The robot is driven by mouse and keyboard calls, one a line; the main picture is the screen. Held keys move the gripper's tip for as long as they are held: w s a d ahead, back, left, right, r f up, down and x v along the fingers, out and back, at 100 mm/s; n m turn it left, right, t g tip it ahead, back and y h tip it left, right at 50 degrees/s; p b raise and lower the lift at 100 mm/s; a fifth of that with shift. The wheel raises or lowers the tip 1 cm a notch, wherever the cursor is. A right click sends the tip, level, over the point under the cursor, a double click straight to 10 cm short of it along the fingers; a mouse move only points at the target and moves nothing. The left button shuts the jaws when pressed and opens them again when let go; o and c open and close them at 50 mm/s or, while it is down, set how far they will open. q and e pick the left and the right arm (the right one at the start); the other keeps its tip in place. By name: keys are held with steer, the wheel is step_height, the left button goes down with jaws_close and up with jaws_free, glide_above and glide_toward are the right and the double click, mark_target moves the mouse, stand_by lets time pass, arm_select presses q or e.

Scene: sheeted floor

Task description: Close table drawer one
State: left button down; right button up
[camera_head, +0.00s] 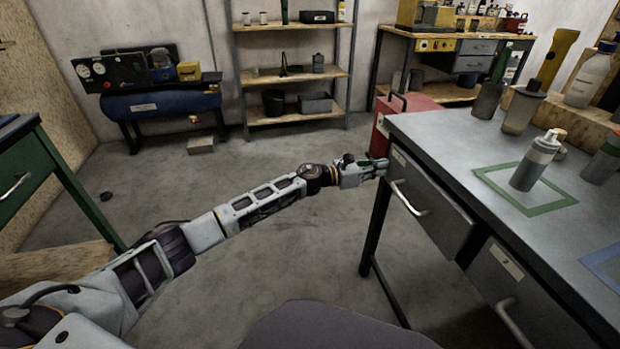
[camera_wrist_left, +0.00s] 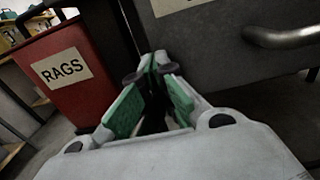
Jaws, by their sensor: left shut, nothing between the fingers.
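The grey table (camera_head: 450,135) stands at the right with two drawers side by side in its front. The left drawer (camera_head: 440,212) has a bar handle (camera_head: 408,199) and a small label; its front appears to stand slightly out from the table, with its right edge showing. My left gripper (camera_head: 380,167) is at the left end of this drawer's front, left of the handle. In the left wrist view the shut, empty green-padded fingers (camera_wrist_left: 153,68) point at the drawer front (camera_wrist_left: 225,55), with the handle (camera_wrist_left: 285,38) to the right. Contact is not clear. My right gripper is out of view.
The right drawer (camera_head: 515,285) has its own handle. A red bin marked RAGS (camera_wrist_left: 70,75) stands just left of the table. Bottles (camera_head: 537,160) stand on the tabletop. A green cabinet (camera_head: 30,175) is at the far left. The floor between is mostly clear.

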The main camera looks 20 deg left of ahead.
arm_select(q)
steer(key=shift+x, duration=1)
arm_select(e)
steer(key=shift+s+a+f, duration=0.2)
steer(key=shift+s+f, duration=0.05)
arm_select(q)
steer(key=shift+r, duration=0.2)
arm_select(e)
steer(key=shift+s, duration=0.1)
arm_select(q)
steer(key=shift+s+a+f, duration=0.1)
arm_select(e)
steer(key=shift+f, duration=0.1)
